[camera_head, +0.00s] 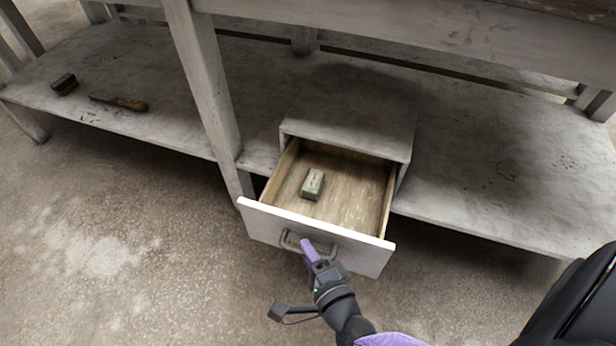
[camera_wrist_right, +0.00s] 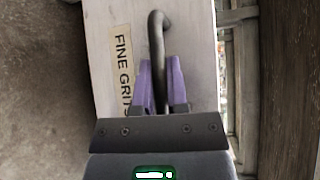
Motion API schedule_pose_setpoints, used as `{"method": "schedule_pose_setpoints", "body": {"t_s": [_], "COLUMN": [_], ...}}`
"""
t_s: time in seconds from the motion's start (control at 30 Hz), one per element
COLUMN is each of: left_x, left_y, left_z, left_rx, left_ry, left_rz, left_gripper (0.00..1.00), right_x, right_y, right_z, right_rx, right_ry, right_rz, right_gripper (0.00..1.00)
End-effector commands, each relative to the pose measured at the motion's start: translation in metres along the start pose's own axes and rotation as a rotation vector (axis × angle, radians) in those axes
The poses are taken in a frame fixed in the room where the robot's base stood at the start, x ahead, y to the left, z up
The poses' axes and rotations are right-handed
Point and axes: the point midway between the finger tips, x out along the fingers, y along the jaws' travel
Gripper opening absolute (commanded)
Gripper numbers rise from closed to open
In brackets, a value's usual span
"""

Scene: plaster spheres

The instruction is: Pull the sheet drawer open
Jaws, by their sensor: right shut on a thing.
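The sheet drawer (camera_head: 318,236) stands well out of its white cabinet (camera_head: 350,139) in the head view. Its inside is bare wood, and a small green block (camera_head: 312,184) lies in it. My right gripper (camera_head: 308,248) is at the drawer's front. In the right wrist view its two purple fingers (camera_wrist_right: 162,88) are shut on the dark metal handle (camera_wrist_right: 157,35). A label reading "FINE GRIT" (camera_wrist_right: 122,65) is on the drawer front beside the handle. My left gripper is not in view.
The cabinet sits on the low shelf (camera_head: 480,170) of a worn white bench. A bench leg (camera_head: 205,90) stands just left of the drawer. A dark brush (camera_head: 64,84) and a wooden-handled tool (camera_head: 118,103) lie on the shelf at left. The floor in front is clear.

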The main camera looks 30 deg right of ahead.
Motion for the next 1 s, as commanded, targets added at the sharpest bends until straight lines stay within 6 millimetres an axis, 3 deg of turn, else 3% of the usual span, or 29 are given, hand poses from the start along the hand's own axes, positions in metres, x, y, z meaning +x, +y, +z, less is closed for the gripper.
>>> {"method": "schedule_pose_setpoints", "body": {"t_s": [0.47,0.5,0.67,1.0], "left_x": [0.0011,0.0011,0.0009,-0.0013], "left_y": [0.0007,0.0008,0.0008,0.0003], "left_z": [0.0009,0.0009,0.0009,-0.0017], "left_rx": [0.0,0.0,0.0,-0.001], "left_ry": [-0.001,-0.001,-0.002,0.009], "left_rz": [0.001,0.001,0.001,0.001], "left_gripper": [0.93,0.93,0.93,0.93], "right_x": [-0.0005,-0.0004,-0.0003,-0.0005], "right_y": [0.0011,0.0011,0.0007,-0.0012], "right_z": [0.0003,0.0003,0.0003,0.0022], "right_rx": [0.0,0.0,0.0,0.0], "right_ry": [-0.001,-0.001,-0.001,-0.001], "right_rz": [0.003,0.003,0.002,0.0], "right_gripper": [0.0,0.2,0.52,0.52]}}
